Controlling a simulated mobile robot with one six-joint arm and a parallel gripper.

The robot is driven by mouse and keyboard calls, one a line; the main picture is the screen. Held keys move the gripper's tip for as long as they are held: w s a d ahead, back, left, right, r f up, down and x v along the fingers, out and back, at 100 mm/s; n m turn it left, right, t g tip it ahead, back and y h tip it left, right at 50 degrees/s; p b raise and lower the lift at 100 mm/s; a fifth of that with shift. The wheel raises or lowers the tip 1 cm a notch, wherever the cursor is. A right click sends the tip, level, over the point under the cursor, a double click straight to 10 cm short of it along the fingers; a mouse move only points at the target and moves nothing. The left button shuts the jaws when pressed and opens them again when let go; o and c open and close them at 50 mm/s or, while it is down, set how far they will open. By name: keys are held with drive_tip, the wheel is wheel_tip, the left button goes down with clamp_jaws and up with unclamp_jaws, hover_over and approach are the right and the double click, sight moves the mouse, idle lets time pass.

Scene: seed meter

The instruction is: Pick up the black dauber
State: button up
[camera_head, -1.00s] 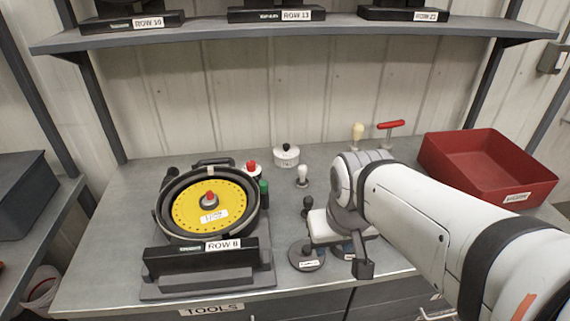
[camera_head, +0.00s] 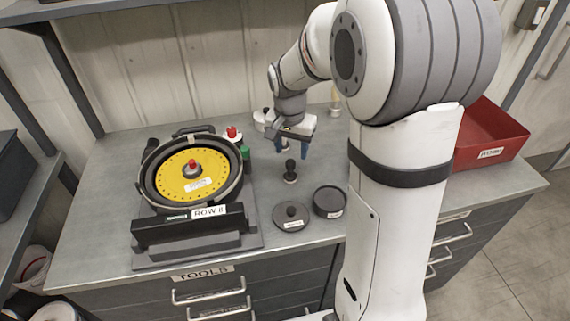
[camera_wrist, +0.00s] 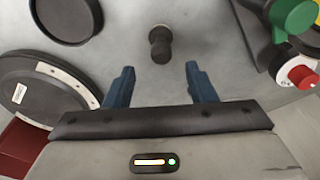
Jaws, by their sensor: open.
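The black dauber (camera_head: 290,172) stands upright on the grey bench, right of the yellow-plate seed meter. In the wrist view the dauber (camera_wrist: 160,44) shows its dark round knob, between and beyond the finger lines. My gripper (camera_head: 292,149) points down, just behind and above the dauber in the head view. In the wrist view my gripper (camera_wrist: 161,84) has its two blue fingers wide apart, with nothing between them. The fingers do not touch the dauber.
The seed meter (camera_head: 191,183) is to the left, with green and red knobs near its right side. A knobbed dark lid (camera_head: 291,216) and a dark round dish (camera_head: 330,201) lie in front. The red bin (camera_head: 490,138) is at right. A large dark disc (camera_wrist: 40,98) shows in the wrist view.

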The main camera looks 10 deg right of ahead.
sight(291, 161)
drive_tip(key=f, duration=0.5)
drive_tip(key=f+p, duration=0.1)
drive_tip(key=f, duration=0.1)
drive_tip(key=shift+w+f, duration=0.25)
drive_tip(key=shift+f, duration=0.15)
drive_tip(key=shift+c, duration=0.2)
drive_tip(key=c, duration=1)
wheel_tip(291, 161, up, 10)
drive_tip(key=shift+r+b, duration=0.1)
drive_tip(key=shift+b, duration=0.3)
drive_tip(key=shift+c, duration=0.2)
